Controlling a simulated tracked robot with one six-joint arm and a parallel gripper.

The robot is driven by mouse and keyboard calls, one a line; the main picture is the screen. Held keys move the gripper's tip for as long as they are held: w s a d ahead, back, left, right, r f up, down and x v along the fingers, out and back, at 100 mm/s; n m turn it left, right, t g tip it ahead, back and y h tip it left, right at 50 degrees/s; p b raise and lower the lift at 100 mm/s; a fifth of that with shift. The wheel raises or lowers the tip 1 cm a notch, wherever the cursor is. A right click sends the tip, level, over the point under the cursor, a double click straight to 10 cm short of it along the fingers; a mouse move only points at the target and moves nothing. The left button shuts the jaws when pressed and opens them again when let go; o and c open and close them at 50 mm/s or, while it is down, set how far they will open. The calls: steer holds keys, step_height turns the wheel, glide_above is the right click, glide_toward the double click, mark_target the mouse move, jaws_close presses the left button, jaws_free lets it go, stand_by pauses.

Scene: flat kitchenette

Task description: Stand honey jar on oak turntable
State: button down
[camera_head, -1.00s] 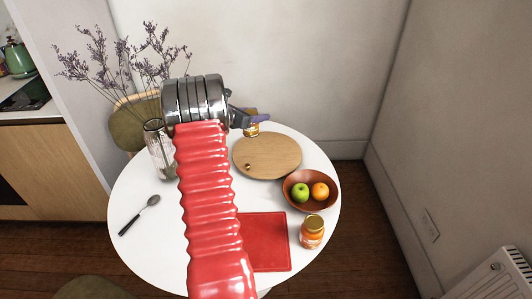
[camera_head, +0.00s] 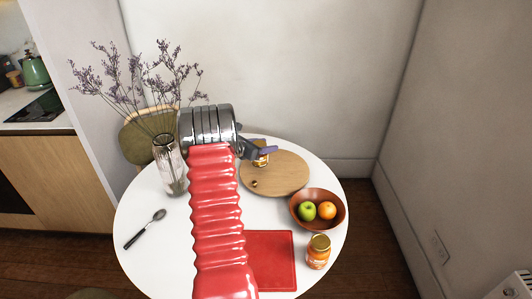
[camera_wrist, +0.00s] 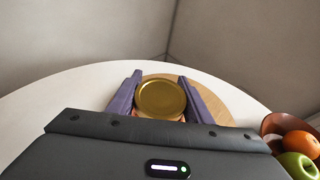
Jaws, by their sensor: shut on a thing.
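A jar with a gold lid, apparently the honey jar (camera_head: 261,161), is between the purple fingers of my gripper (camera_head: 264,152). My gripper is shut on it, and the jar looks upright. In the wrist view the jar's lid (camera_wrist: 161,98) fills the gap between the fingers (camera_wrist: 160,95). The round oak turntable (camera_head: 285,178) lies on the white table. In the head view the jar overlaps its back left part. The jar's base is hidden in the wrist view, so I cannot tell whether it touches the turntable.
A small brown object (camera_head: 254,184) is at the turntable's front left. A brown bowl (camera_head: 328,223) holds a green apple and an orange. Another jar (camera_head: 318,254) with orange contents stands beside a red board (camera_head: 275,262). A glass vase (camera_head: 170,165) of dried flowers and a spoon (camera_head: 145,228) are left.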

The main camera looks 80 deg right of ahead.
steer(key=shift+f, duration=1.6)
steer(key=shift+f, duration=0.1)
steer(key=c, duration=0.9)
jaws_free()
steer(key=v, duration=1.2)
